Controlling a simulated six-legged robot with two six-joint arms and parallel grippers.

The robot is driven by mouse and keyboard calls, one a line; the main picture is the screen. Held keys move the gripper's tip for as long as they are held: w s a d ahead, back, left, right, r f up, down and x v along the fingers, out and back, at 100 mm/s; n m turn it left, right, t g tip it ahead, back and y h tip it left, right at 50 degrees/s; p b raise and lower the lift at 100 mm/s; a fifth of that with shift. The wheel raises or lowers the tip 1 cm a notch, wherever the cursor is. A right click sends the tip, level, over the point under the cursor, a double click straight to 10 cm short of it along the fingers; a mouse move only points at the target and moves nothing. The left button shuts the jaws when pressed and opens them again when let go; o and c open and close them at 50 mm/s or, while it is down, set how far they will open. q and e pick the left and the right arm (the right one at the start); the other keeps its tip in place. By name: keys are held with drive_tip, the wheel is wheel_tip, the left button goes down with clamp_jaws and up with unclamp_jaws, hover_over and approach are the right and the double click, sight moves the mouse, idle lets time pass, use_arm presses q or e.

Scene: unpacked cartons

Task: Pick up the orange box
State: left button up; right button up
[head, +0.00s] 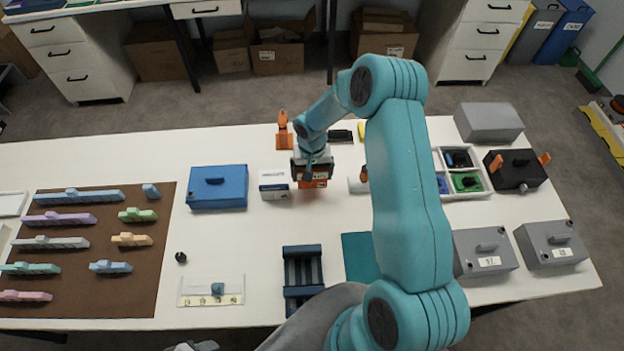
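The orange box (315,184) is near the back middle of the white table, just right of a small white box. My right arm reaches over the table from the lower right. Its gripper (312,171) points down at the orange box and covers its top and much of its sides. The dark fingers appear to be beside the box. I cannot tell whether they grip it, or whether the box touches the table.
The white box (273,184) is close on the left, and a blue box (217,187) is farther left. An orange-and-grey tool (284,130) stands behind. My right arm hides part of the table's right side. Grey boxes (483,252) stand at front right. Clear table lies before the orange box.

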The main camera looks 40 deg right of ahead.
wheel_tip(320, 180, up, 16)
drive_tip(key=b, duration=0.2)
drive_tip(key=shift+r+b, duration=0.15)
drive_tip(key=shift+b, duration=0.2)
drive_tip(key=shift+w, duration=0.1)
